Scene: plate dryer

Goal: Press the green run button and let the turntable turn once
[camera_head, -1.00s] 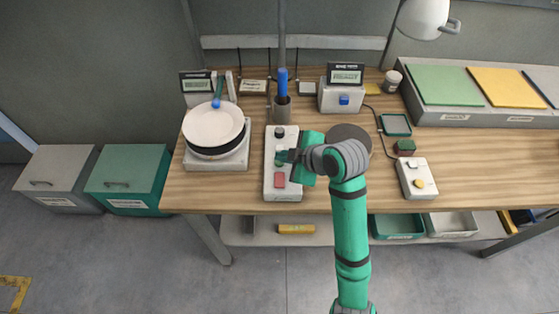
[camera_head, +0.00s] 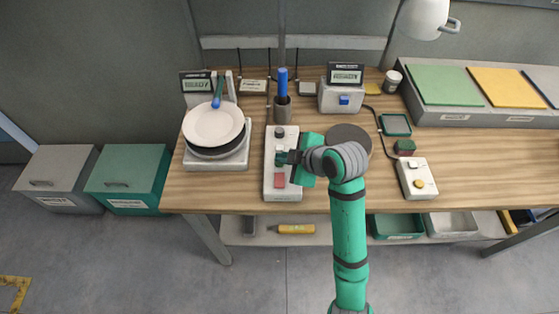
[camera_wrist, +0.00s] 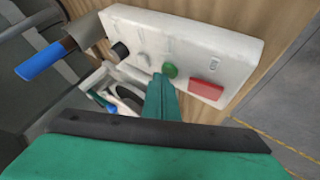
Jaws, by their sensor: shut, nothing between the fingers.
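A pale control box (camera_head: 270,180) stands on the bench left of my arm, with a red button (camera_head: 279,181) and a black knob (camera_head: 279,132). My gripper (camera_head: 282,157) is shut and empty, pointing down over the middle of the box. The wrist view shows the green button (camera_wrist: 170,70) between the knob and the red button (camera_wrist: 206,89). The shut fingertips (camera_wrist: 161,80) are right beside the green button in that view; I cannot tell whether they touch it. A white plate (camera_head: 213,124) sits on a dark round piece on a pale base (camera_head: 217,161) at left.
A cup with a blue-handled tool (camera_head: 282,84) stands behind the control box. A dark round disc (camera_head: 349,133) lies behind my arm. A small box with a yellow button (camera_head: 417,178) is at right. Small displays (camera_head: 196,84) stand at the back.

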